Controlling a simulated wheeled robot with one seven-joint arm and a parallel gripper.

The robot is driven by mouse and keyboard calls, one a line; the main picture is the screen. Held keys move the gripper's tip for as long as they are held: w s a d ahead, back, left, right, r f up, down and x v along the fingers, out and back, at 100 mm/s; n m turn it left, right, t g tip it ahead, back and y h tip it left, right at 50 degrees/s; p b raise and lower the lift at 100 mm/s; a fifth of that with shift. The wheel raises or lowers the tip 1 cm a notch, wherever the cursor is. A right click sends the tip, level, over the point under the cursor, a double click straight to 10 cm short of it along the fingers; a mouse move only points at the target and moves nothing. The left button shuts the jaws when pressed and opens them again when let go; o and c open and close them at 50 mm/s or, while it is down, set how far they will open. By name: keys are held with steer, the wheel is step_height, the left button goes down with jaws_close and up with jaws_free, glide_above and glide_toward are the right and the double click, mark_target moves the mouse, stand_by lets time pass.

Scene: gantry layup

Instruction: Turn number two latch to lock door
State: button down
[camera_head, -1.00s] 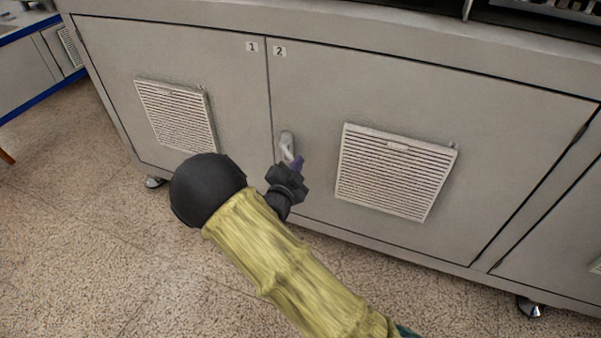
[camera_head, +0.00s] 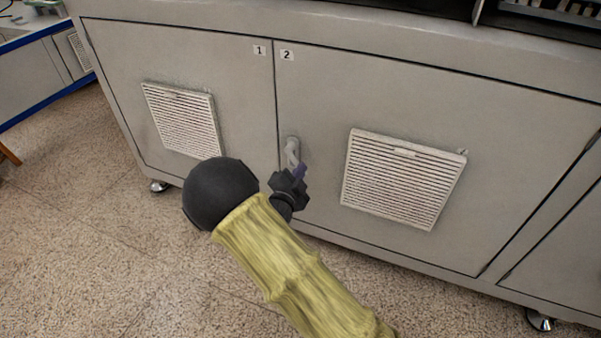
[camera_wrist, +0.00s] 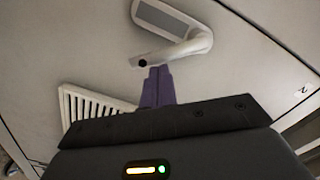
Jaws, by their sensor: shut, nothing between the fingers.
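The number two door (camera_head: 325,100) is a grey panel, flush with the door marked 1 along a straight seam. Its latch (camera_head: 291,150) is a small light-grey handle near the seam, below the label 2 (camera_head: 287,55). In the wrist view the latch (camera_wrist: 185,48) is a bent lever on an oblong plate (camera_wrist: 168,18). My gripper (camera_head: 302,170) is at the latch's lower end. In the wrist view its purple fingers (camera_wrist: 158,82) are shut together with nothing between them, tips at the lever's free end. I cannot tell whether they touch it.
A louvred vent (camera_head: 403,178) is on door two, right of the latch. Another vent (camera_head: 184,120) is on the door marked 1. The cabinet stands on feet (camera_head: 160,186) over a speckled floor (camera_head: 110,270), which is clear in front.

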steer(key=shift+a+f+m, duration=0.1)
steer(key=shift+f+m, duration=0.1)
steer(key=shift+m, duration=0.1)
steer(key=shift+w+a+f+m+b, duration=0.15)
steer(key=shift+a+f+m+b, duration=0.25)
steer(key=shift+m+b, duration=0.85)
steer(key=shift+w+a+f+m+b, duration=0.15)
steer(key=shift+a+f+m+b, duration=0.25)
steer(key=shift+m+b, duration=0.85)
steer(key=shift+w+a+f+m+b, duration=0.15)
steer(key=shift+a+f+m+b, duration=0.25)
steer(key=shift+m+b, duration=0.85)
steer(key=shift+a+r+n+b, duration=0.15)
steer(key=shift+n+b, duration=0.2)
